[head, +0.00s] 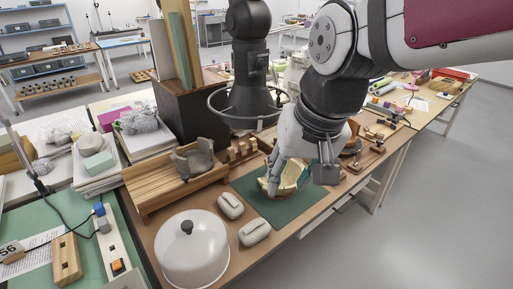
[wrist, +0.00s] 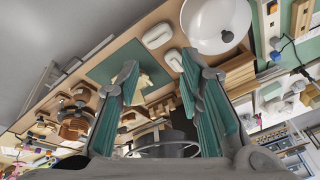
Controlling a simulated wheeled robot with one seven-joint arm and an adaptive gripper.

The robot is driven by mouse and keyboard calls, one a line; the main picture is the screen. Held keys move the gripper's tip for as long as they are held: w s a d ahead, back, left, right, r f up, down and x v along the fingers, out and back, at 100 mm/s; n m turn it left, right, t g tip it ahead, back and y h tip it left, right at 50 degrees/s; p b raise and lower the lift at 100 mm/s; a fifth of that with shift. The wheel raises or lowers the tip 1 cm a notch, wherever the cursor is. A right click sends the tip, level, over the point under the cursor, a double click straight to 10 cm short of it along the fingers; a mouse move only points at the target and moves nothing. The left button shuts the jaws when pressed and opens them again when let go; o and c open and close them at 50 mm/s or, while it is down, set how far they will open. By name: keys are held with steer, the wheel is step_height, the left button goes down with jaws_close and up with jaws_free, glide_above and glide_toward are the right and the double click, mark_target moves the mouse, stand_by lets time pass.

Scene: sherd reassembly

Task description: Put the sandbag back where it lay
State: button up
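Two pale, rounded pouches that look like sandbags lie on the wooden table: one (head: 231,205) beside the green mat (head: 288,212) and one (head: 254,232) nearer the front edge. Both also show in the wrist view, one (wrist: 157,35) near the top and one (wrist: 175,60) between the fingertips in the picture. My gripper (head: 297,180) is over the mat, by the cream and brown sherds (head: 292,175), and partly hides them. In the wrist view my gripper (wrist: 160,68) has its teal-padded fingers wide apart, with nothing seen held. Which pouch the task means, I cannot tell.
A clear dome with a dark knob (head: 192,250) stands at the table's front left. A wooden stand with a grey vessel piece (head: 193,160) is behind the pouches. A ringed black post (head: 250,85) rises behind the mat. Small tools lie to the right.

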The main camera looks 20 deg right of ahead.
steer(key=s+r+n+t, duration=0.1)
steer(key=s+n, duration=0.2)
steer(key=s, duration=0.3)
steer(key=shift+s+d+r+h, duration=0.15)
steer(key=shift+s+d+h, duration=0.25)
stand_by(0.8)
